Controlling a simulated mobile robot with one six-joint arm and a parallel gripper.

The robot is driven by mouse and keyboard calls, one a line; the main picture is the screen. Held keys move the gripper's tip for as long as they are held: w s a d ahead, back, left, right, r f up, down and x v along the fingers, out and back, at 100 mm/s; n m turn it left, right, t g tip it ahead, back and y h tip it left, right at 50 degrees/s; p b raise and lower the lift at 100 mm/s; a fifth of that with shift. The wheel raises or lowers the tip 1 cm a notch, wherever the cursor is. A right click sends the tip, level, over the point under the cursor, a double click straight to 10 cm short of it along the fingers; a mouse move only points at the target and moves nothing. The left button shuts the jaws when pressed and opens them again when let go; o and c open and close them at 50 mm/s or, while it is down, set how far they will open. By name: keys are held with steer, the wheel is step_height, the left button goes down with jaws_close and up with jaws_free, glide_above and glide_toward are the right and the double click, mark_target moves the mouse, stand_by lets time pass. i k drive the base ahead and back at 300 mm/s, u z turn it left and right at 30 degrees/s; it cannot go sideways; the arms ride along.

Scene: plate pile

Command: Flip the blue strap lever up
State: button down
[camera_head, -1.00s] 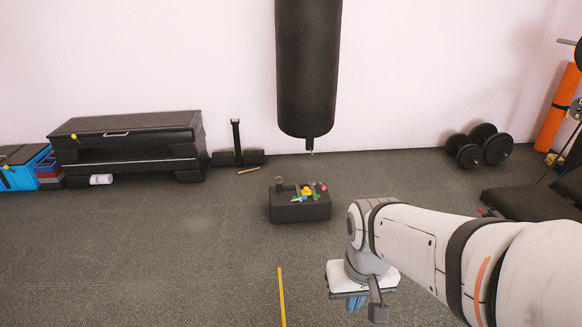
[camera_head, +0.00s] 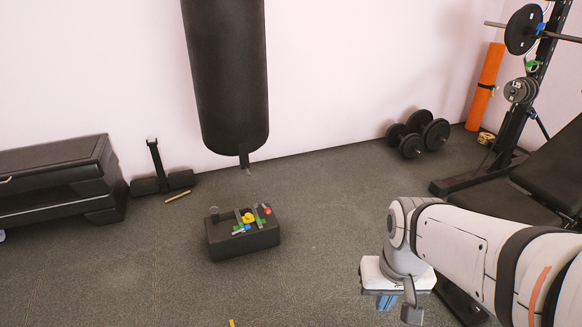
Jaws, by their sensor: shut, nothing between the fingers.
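A black box (camera_head: 243,242) stands on the floor, left of the picture's middle, with small coloured parts on its top. Among them is a small blue piece (camera_head: 240,228), which may be the blue strap lever; it is too small to tell whether it is up or down. My gripper (camera_head: 386,302) hangs at the lower right, shut and empty, to the right of the box and clearly apart from it. Its fingers point down and are partly hidden by the white hand.
A black punching bag (camera_head: 228,75) hangs behind the box. Dumbbells (camera_head: 418,135) lie by the wall. A rack (camera_head: 518,115) and bench (camera_head: 550,165) stand at the right. A black bench-like unit (camera_head: 55,180) is at the left.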

mark_target(247, 227)
steer(key=z, duration=0.3)
steer(key=i, duration=0.9)
steer(key=u, duration=0.45)
steer(key=i, duration=0.7)
steer(key=u, duration=0.65)
steer(key=k, duration=0.95)
steer(key=u, duration=0.15)
steer(key=i, duration=0.95)
steer(key=z, duration=0.1)
